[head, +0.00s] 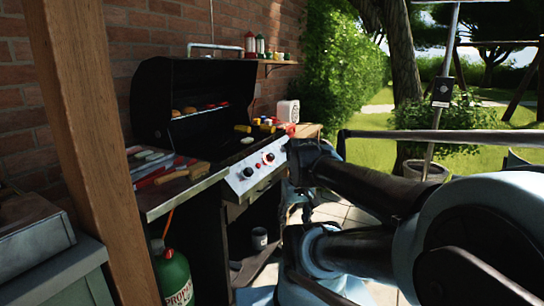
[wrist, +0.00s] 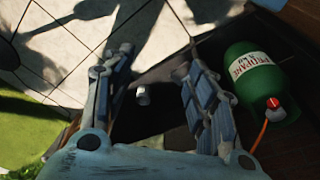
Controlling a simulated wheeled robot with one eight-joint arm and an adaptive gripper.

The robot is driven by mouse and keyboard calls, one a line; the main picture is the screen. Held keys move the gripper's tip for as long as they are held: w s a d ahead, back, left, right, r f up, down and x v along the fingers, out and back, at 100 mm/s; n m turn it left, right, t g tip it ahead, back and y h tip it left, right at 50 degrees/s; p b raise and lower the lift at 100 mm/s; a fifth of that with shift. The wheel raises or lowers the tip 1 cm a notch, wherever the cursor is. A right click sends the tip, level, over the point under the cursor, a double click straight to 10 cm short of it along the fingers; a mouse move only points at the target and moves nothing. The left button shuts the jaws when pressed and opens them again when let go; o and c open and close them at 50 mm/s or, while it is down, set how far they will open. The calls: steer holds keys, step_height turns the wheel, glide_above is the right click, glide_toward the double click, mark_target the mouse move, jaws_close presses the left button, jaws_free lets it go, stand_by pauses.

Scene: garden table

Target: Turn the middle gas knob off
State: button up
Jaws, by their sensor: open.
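The grill's control panel (head: 256,172) is on the front of the black grill in the head view. Two pale knobs show on it: a left knob (head: 248,172) and another (head: 269,157) with red around it. Any knob further right is hidden behind my arm, so I cannot tell for sure which is the middle one. My gripper (wrist: 157,60) is open and empty in the wrist view, its fingers spread and pointing down over the floor. No knob shows between them. In the head view it is right of the panel, partly hidden by my arm.
The grill's black lid (head: 170,85) is open, with food on the grates. A side shelf (head: 160,198) holds trays and a board. A green propane tank (wrist: 255,75) with a red valve and orange hose stands below. A wooden post (head: 95,140) stands at left.

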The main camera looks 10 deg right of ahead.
steer(key=w+r+n+y, duration=0.1)
steer(key=w+r+n, duration=0.3)
steer(key=w+r, duration=1.25)
steer(key=n+y, duration=0.2)
steer(key=n, duration=0.3)
glide_toward(272, 155)
steer(key=shift+t, duration=0.4)
steer(key=x, duration=0.9)
steer(key=shift+s+f, duration=0.1)
steer(key=shift+s, duration=0.25)
steer(key=c, duration=1)
